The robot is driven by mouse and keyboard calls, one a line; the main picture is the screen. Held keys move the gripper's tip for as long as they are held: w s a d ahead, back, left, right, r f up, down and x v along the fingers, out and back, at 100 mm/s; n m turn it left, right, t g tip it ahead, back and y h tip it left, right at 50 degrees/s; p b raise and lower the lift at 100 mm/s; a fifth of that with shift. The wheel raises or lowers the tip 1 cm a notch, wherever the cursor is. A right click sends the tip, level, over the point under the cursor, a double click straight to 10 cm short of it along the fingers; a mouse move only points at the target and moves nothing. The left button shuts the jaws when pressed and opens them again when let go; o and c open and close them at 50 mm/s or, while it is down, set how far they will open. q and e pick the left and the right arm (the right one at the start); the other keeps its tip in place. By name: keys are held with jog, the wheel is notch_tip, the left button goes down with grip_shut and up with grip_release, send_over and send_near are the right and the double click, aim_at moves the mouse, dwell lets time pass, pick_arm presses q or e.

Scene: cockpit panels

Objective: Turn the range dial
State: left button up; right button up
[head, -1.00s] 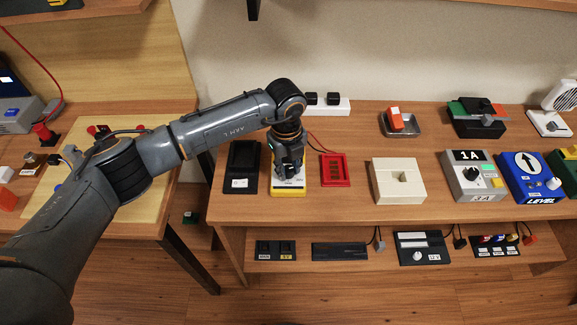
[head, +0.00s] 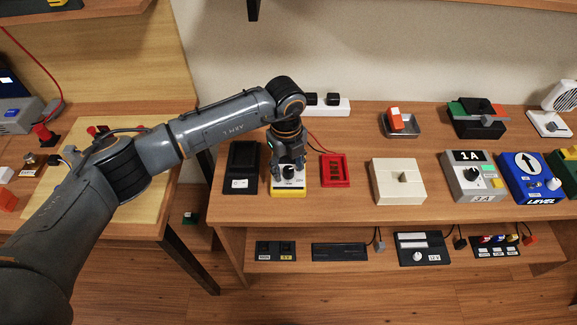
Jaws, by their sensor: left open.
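A yellow device with a white face (head: 289,194) lies on the bench, left of centre. My left gripper (head: 289,182) points down over it, open, with its fingers spread just above or at its face. The gripper covers most of the device, so I cannot make out the range dial or tell whether the fingers touch it. My right gripper is not in view.
A black tray (head: 238,183) stands close on the left of the device and a red tray (head: 335,170) close on the right. Further right are a cream box (head: 397,190), a grey 1A box (head: 467,189) and a blue LEVEL box (head: 525,178). A white socket strip (head: 328,106) lies behind.

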aim_at(287, 170)
pick_arm(q)
notch_tip(287, 170, up, 12)
jog(key=shift+a+f, duration=0.15)
jog(key=shift+f, duration=0.1)
jog(key=shift+s, duration=0.1)
dwell(0.4)
